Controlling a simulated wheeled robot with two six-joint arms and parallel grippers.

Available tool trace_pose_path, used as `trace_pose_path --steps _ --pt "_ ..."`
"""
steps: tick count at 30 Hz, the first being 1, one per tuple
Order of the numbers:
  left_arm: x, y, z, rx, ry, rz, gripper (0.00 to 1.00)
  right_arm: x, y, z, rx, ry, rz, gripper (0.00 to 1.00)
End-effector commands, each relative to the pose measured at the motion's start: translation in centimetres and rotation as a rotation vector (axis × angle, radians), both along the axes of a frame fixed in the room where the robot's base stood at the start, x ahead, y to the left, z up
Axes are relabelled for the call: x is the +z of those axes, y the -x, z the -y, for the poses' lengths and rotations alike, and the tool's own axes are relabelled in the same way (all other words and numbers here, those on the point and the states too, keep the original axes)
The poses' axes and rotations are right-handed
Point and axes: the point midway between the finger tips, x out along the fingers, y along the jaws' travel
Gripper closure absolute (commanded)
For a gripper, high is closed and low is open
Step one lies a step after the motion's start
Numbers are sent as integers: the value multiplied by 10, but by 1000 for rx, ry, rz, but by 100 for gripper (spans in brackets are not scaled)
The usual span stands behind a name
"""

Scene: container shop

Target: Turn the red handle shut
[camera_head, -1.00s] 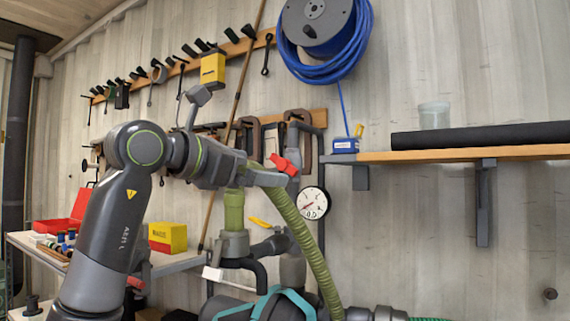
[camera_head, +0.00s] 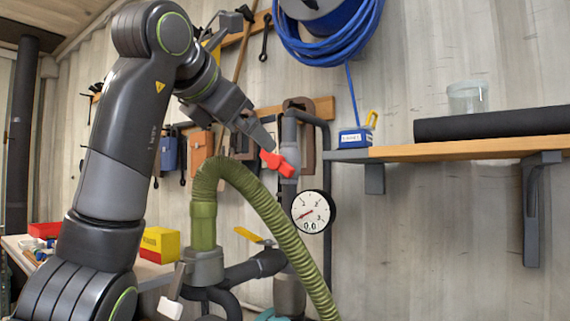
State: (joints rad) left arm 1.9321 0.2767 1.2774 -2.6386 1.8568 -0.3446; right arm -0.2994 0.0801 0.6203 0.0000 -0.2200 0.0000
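The red handle (camera_head: 277,161) sits on a grey vertical pipe (camera_head: 289,140), slanting down to the right, above a round pressure gauge (camera_head: 312,212). My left gripper (camera_head: 268,146) reaches in from the upper left, with its tip at the upper left end of the red handle. It seems to touch or nearly touch it; its fingers are seen from the side, so I cannot tell whether they are open or shut. My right gripper is not in view.
A green ribbed hose (camera_head: 262,205) arches just below the handle. A yellow handle (camera_head: 250,235) is lower. A wooden shelf (camera_head: 470,150) with a black roll (camera_head: 490,124) and a clear jar (camera_head: 467,97) is at right. A blue hose coil (camera_head: 330,35) hangs above.

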Motion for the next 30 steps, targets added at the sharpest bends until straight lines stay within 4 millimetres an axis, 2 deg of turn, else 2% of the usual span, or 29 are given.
trace_pose_path --steps 5,21,25,30 --pt "-8 -24 11 -1 -1 -5 0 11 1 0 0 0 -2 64" --pt "-43 -122 53 -2 -1 -4 0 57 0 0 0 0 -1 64" --pt "-50 -137 60 -2 0 -4 0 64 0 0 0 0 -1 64" --pt "-55 -146 63 -1 1 0 0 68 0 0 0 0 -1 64"
